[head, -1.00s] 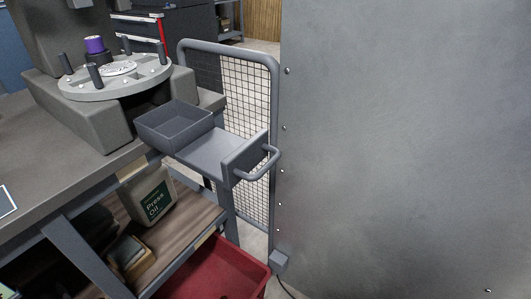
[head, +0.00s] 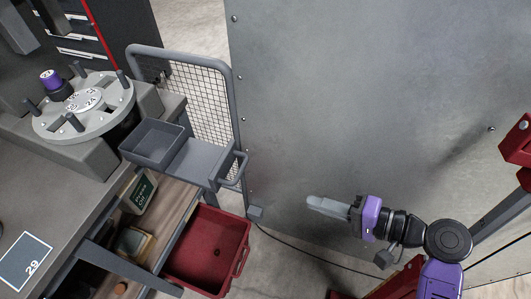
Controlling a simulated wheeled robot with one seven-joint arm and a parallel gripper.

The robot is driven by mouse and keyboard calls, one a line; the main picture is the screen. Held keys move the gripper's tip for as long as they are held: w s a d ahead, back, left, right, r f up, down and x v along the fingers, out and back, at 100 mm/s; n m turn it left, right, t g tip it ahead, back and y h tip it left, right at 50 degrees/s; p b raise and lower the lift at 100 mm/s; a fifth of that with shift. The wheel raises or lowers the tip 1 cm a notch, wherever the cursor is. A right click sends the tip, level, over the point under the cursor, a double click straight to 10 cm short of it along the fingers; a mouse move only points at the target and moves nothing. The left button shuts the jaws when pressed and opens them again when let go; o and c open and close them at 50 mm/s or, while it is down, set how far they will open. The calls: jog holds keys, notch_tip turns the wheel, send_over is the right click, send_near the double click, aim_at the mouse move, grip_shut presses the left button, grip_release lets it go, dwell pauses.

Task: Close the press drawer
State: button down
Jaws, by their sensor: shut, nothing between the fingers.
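The press drawer (head: 200,161) is a grey sliding tray that sticks out from the press bench, with an open grey bin (head: 153,143) on its inner part. Its front plate carries a bar handle (head: 237,170) at the right end. The drawer stands open. My gripper (head: 318,206) is shut and empty, to the right of the handle and apart from it, pointing left. The press with its round turntable (head: 84,104) stands at the left on the bench.
A wire mesh guard (head: 200,100) stands just behind the drawer. A large grey metal panel (head: 370,90) fills the back right. A red crate (head: 212,250) sits below the drawer. The space between gripper and handle is clear.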

aim_at(161, 150)
notch_tip(161, 150, up, 8)
jog(key=a+n+g+y+p, duration=0.1)
jog(key=n+g+y, duration=0.1)
jog(key=y, duration=0.1)
jog(key=p+x, duration=0.2)
jog(key=x, duration=1.2)
jog(key=shift+w+f, duration=0.3)
jog(key=shift+d, duration=0.1)
jog(key=r+b+x, duration=0.1)
jog(key=b+x, duration=0.1)
jog(key=x, duration=0.6)
jog(key=r+b+x, duration=0.1)
jog(key=x, duration=0.8)
jog(key=r+b+x, duration=0.2)
jog(key=x, duration=0.7)
jog(key=shift+w+b, duration=0.3)
jog(key=shift+b, duration=0.05)
jog(key=shift+w+a+r, duration=0.15)
jog(key=shift+w+a, duration=0.05)
jog(key=shift+a, duration=0.5)
jog(key=shift+r, duration=0.15)
jog(key=shift+a+r, duration=0.1)
jog(key=shift+a, duration=0.05)
